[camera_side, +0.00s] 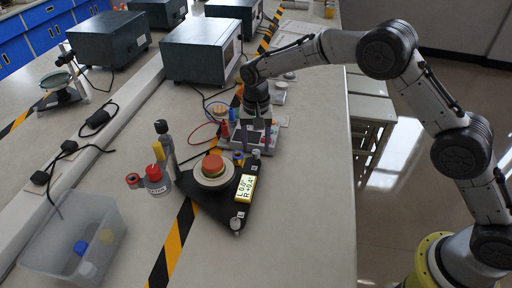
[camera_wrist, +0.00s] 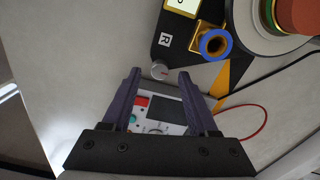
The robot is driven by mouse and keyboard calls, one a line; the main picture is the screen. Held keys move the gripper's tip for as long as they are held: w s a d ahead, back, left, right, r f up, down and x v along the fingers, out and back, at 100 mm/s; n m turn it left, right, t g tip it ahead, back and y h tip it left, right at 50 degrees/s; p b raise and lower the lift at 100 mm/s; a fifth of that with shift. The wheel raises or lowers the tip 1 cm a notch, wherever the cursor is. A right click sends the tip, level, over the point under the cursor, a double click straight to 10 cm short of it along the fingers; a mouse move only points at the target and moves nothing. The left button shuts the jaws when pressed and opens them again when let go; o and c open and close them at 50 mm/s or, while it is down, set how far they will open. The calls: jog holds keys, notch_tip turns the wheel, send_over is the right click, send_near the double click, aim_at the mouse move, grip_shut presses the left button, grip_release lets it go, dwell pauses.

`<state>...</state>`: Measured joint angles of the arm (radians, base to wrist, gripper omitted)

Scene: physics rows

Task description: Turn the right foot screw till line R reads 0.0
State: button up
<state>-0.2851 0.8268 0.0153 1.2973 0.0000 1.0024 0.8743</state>
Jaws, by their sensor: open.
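A black triangular base plate (camera_side: 205,207) stands on the bench with a round cream stage and an orange disc (camera_side: 212,165) on it. Its yellow display (camera_side: 246,188) seems to read L 0.0 and R +0.4; the digits are small. The right foot screw (camera_wrist: 159,69) is a small grey knob at the plate corner beside the R label (camera_wrist: 165,40). It also shows in the side view (camera_side: 256,154). My gripper (camera_wrist: 160,76) is open and points down, its fingertips on either side of the knob in the wrist view. Contact cannot be told.
A grey instrument box (camera_wrist: 155,110) with a red cable lies behind the corner, under my gripper. A blue-ringed brass part (camera_wrist: 214,44) sits near the knob. The left foot screw (camera_side: 236,224) is at the front corner. Bench space at the right is clear.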

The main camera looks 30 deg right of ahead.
jog(key=shift+f, duration=0.95)
grip_shut()
